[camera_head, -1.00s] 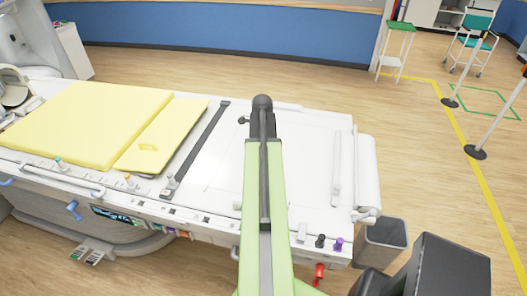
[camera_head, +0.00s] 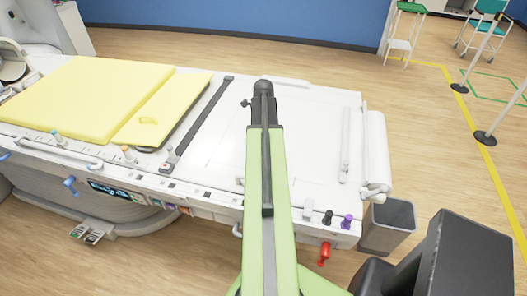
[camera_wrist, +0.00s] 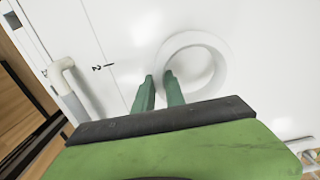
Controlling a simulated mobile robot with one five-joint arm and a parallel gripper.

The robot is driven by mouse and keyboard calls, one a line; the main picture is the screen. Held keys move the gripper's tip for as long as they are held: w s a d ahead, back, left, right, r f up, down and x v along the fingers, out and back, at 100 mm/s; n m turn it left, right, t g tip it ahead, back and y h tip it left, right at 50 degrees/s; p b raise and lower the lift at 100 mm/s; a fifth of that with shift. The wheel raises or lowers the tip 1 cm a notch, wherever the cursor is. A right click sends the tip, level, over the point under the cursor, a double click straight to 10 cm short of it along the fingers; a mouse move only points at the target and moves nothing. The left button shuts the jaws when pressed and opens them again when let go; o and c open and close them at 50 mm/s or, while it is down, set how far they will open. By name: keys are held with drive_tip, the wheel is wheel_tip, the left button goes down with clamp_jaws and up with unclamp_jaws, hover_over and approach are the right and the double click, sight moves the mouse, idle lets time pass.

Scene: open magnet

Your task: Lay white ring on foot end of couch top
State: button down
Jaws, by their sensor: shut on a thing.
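The white ring (camera_wrist: 222,64) shows in the wrist view, flat against the white couch top behind it. I cannot tell whether it touches that surface. My gripper (camera_wrist: 158,76) is shut on the ring's near left wall, one green finger inside the ring and one outside. In the head view my arm reaches out over the white couch top (camera_head: 322,112), and the dark wrist hides the fingers and the ring. The foot end is at the right, by a white roll (camera_head: 376,150).
A yellow pad (camera_head: 85,98) and a dark strap (camera_head: 198,122) lie left on the couch. A white bar (camera_head: 346,145) lies near the foot end. Black and purple knobs (camera_head: 347,222) stand on the near edge. A grey bin (camera_head: 387,226) stands at the right.

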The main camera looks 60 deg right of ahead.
drive_tip(key=shift+w+a+f, duration=0.15)
drive_tip(key=shift+w+f, duration=0.05)
drive_tip(key=shift+w, duration=0.15)
wheel_tip(320, 180, down, 4)
drive_tip(key=b, duration=0.4)
drive_tip(key=shift+f, duration=0.2)
drive_tip(key=shift+r, duration=0.25)
drive_tip(key=shift+f, duration=0.15)
drive_tip(key=c, duration=1.4)
unclamp_jaws()
wheel_tip(320, 180, up, 12)
drive_tip(key=p, duration=1.2)
drive_tip(key=shift+r, duration=0.25)
